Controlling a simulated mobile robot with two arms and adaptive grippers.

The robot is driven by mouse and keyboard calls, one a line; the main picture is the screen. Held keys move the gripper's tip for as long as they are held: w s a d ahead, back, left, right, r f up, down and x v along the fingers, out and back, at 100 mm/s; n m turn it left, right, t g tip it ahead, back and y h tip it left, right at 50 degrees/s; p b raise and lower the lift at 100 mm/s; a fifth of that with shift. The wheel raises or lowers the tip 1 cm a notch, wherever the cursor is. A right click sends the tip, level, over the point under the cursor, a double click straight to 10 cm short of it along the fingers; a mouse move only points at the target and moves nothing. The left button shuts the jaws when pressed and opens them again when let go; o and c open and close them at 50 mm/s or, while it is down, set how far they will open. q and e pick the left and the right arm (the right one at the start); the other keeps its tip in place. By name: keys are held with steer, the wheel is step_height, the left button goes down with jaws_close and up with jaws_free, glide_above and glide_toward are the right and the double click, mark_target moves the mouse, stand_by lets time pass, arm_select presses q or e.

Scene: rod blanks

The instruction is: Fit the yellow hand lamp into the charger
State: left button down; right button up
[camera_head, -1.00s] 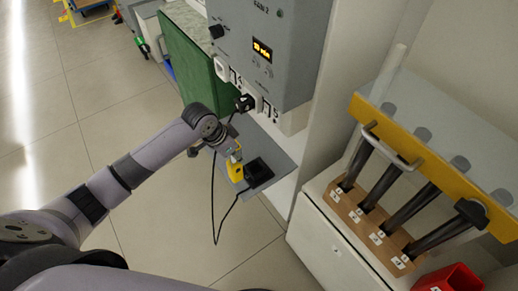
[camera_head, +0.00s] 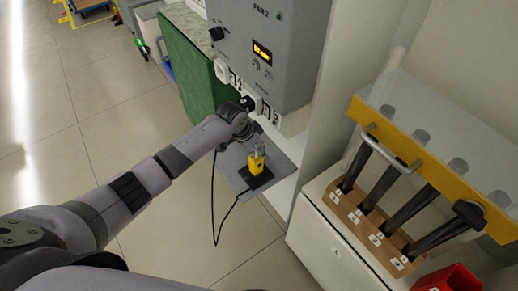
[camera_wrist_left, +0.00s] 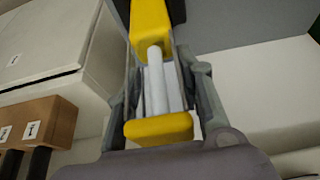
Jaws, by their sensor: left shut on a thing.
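The yellow hand lamp (camera_head: 251,162) is held by my left gripper (camera_head: 257,149) over the small grey shelf below the panel. In the left wrist view the lamp (camera_wrist_left: 150,28) shows a yellow block at the top, a pale shaft and a yellow end piece near the palm. The left fingers (camera_wrist_left: 160,95) are closed around the shaft. The black charger (camera_head: 264,179) is on the shelf, directly under the lamp in the head view and partly covered by it. I cannot tell whether the lamp is seated in it. My right gripper is not in view.
A grey panel (camera_head: 262,50) with a lit display, plugs and sockets is just above the shelf (camera_head: 283,168). A black cable (camera_head: 213,205) hangs in front of the shelf. To the right stand a rod rack with a yellow bar (camera_head: 425,165) and a red bin (camera_head: 448,279).

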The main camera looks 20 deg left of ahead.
arm_select(q)
steer(key=c, duration=1.1)
jaws_free()
steer(key=shift+f, duration=0.1)
steer(key=v, duration=1.2)
steer(key=shift+p, duration=0.35)
